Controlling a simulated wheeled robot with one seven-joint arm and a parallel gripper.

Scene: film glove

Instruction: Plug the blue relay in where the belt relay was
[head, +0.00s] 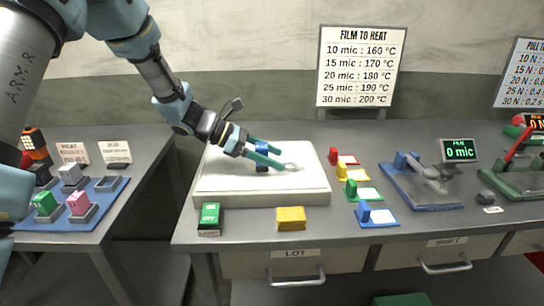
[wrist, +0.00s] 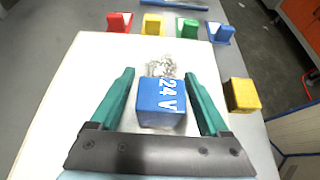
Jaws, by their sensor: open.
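The blue relay (wrist: 161,100), marked "24 V", is on or just above the white pad (wrist: 60,120). My gripper (wrist: 160,74) is open with one green finger on each side of it; I see no clear contact. In the head view the relay (head: 262,147) is partly hidden by my gripper (head: 282,160). On the blue tray (head: 92,222) at left, a green relay (head: 45,204), a pink relay (head: 78,203) and a grey relay (head: 70,174) stand in sockets. A socket (head: 108,184) at the tray's back right looks empty.
A crumpled clear thing (wrist: 163,66) lies just beyond the relay. A yellow block (head: 291,217) and green switch box (head: 210,218) stand before the pad (head: 315,190). Several coloured holders, one red (head: 340,157), stand right of it. A gap separates the two tables.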

